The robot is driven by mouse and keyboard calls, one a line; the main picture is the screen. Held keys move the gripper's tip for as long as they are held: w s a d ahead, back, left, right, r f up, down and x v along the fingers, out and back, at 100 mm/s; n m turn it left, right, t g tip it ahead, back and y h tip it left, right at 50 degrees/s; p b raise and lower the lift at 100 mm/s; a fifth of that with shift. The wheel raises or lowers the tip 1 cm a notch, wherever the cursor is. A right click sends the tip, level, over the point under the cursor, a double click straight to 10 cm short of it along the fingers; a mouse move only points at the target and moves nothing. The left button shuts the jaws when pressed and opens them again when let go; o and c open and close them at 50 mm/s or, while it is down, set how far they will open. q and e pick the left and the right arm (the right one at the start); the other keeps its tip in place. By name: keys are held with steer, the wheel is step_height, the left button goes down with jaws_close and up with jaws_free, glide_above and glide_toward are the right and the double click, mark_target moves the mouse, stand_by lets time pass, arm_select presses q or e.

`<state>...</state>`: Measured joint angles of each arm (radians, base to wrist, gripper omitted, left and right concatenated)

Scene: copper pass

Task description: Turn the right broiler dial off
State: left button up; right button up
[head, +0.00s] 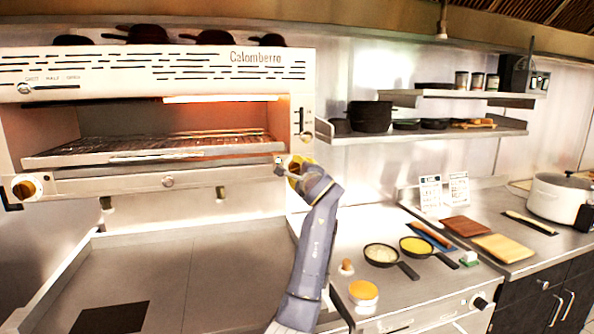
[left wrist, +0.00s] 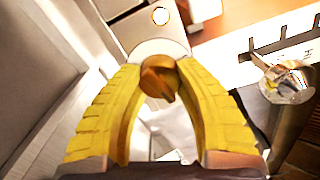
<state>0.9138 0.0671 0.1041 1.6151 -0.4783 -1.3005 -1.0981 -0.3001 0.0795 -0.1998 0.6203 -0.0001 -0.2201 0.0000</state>
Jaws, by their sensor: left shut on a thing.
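The broiler (head: 130,185) hangs at the left of the head view, its inside glowing orange. The right broiler dial (left wrist: 160,80) is a brass-coloured knob on a pale round plate, with a pointed ridge. My left gripper (head: 292,172) is at the lower right corner of the broiler front, mostly covering this dial in the head view. In the left wrist view its yellow ribbed fingers (left wrist: 160,90) are shut on the dial, one on each side. The left broiler dial (head: 26,187) shows free at the other end. My right gripper is not in view.
A metal lever knob (head: 307,136) sits on the broiler's right panel above my gripper; it also shows in the left wrist view (left wrist: 284,82). Two small pans (head: 381,255) and an orange-lidded container (head: 363,292) stand on the right counter. The left counter (head: 160,265) is mostly clear.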

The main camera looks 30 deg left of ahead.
arm_select(q)
steer(key=n, duration=0.4)
steer(key=shift+w+d+n, duration=0.1)
steer(key=shift+d+n, duration=0.05)
steer(key=shift+n, duration=0.15)
steer(key=n, duration=0.3)
steer(key=shift+r+n, duration=0.1)
steer(key=shift+n, duration=0.3)
steer(key=n, duration=0.4)
steer(key=shift+r+n, duration=0.15)
steer(key=shift+n, duration=0.25)
steer(key=shift+o, duration=0.2)
steer(key=shift+r+n, duration=0.1)
steer(key=shift+n, duration=1)
steer(key=shift+r, duration=0.1)
steer(key=o, duration=1.3)
steer(key=shift+f, duration=0.25)
steer(key=shift+o, duration=0.2)
